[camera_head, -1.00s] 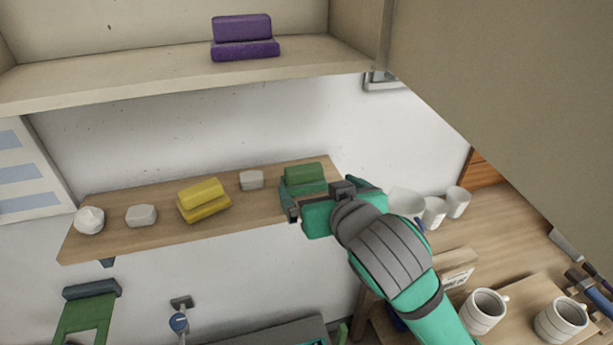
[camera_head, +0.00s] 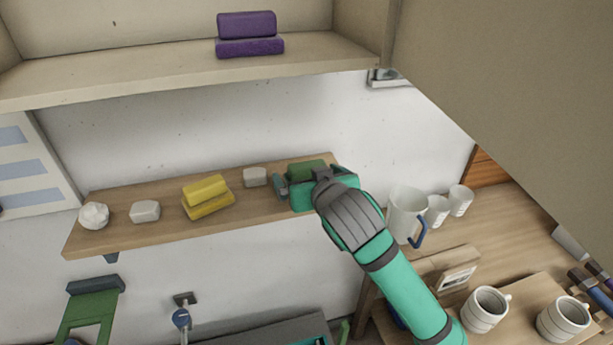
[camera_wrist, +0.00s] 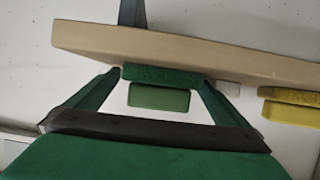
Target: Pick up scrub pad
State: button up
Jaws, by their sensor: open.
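A green two-layer scrub pad (camera_head: 305,168) sits near the right end of the wooden shelf, partly hidden behind my gripper (camera_head: 309,181). In the wrist view the pad (camera_wrist: 159,98) shows a dark green layer against the shelf and a lighter green layer. My gripper is open, with one finger on each side of the pad; I cannot tell whether either finger touches it. A yellow two-layer pad (camera_head: 207,197) lies further left on the same shelf. A purple two-layer pad (camera_head: 249,36) sits on the upper shelf.
The wooden shelf (camera_head: 160,236) also holds a small pale block (camera_head: 255,177) left of my gripper, another pale block (camera_head: 145,211) and a white crumpled lump (camera_head: 94,215). A white pitcher (camera_head: 404,214) with a blue handle stands right of my arm.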

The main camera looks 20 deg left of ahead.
jog(key=c, duration=1.2)
jog(key=shift+o, duration=0.2)
